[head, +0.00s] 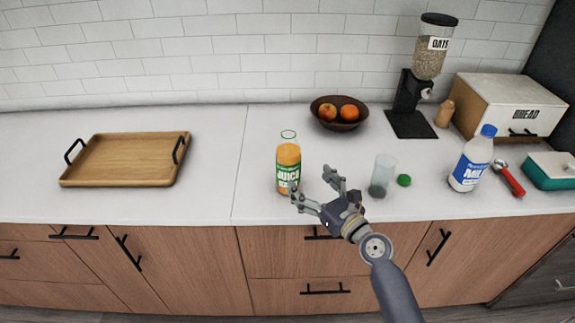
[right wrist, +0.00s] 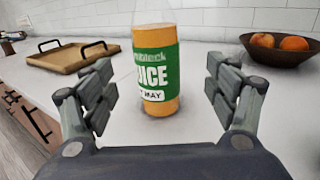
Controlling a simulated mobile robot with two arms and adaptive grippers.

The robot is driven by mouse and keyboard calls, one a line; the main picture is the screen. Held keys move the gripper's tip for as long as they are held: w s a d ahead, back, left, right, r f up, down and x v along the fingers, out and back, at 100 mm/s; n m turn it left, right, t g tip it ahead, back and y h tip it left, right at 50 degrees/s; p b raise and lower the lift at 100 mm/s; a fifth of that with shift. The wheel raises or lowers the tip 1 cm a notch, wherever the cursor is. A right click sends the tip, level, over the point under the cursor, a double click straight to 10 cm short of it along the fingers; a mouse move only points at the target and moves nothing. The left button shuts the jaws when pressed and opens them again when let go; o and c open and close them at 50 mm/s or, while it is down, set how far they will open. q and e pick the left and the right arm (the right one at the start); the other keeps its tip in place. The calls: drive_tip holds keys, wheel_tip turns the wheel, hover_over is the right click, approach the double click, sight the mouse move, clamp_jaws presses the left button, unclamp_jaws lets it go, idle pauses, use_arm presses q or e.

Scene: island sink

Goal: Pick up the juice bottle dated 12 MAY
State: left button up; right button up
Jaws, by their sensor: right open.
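The juice bottle (head: 288,165) stands upright on the white counter, orange with a green label and a clear top. In the right wrist view the bottle (right wrist: 156,70) shows "JUICE" and a white date strip ending in "MAY"; the day is not clearly readable. My right gripper (head: 317,194) is open, just in front and to the right of the bottle. In the right wrist view the bottle stands beyond and between the spread fingers (right wrist: 158,95), with nothing held. My left gripper is not in view.
A wooden tray (head: 122,175) lies at left. A fruit bowl (head: 338,123) stands behind the bottle. A clear glass (head: 383,172), a green lid (head: 404,180) and a milk bottle (head: 472,160) stand to the right.

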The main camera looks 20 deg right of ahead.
sight(295, 164)
drive_tip(key=x, duration=0.4)
drive_tip(key=shift+w+a, duration=0.15)
drive_tip(key=shift+w, duration=0.15)
drive_tip(key=shift+w+a+r+p, duration=0.1)
drive_tip(key=shift+w+r+p, duration=0.15)
drive_tip(key=shift+p, duration=0.15)
drive_tip(key=shift+w+a+r+p, duration=0.25)
drive_tip(key=shift+w+r, duration=0.05)
drive_tip(key=shift+w, duration=0.25)
drive_tip(key=shift+w+a+r+p, duration=0.25)
drive_tip(key=shift+w, duration=0.3)
drive_tip(key=shift+w+a+f, duration=0.1)
drive_tip(key=shift+w+f, duration=0.05)
drive_tip(key=shift+w, duration=0.4)
drive_tip(key=shift+w+a+f, duration=0.15)
drive_tip(key=shift+w+f, duration=0.05)
drive_tip(key=shift+w, duration=0.35)
drive_tip(key=shift+s, duration=0.1)
drive_tip(key=c, duration=1.2)
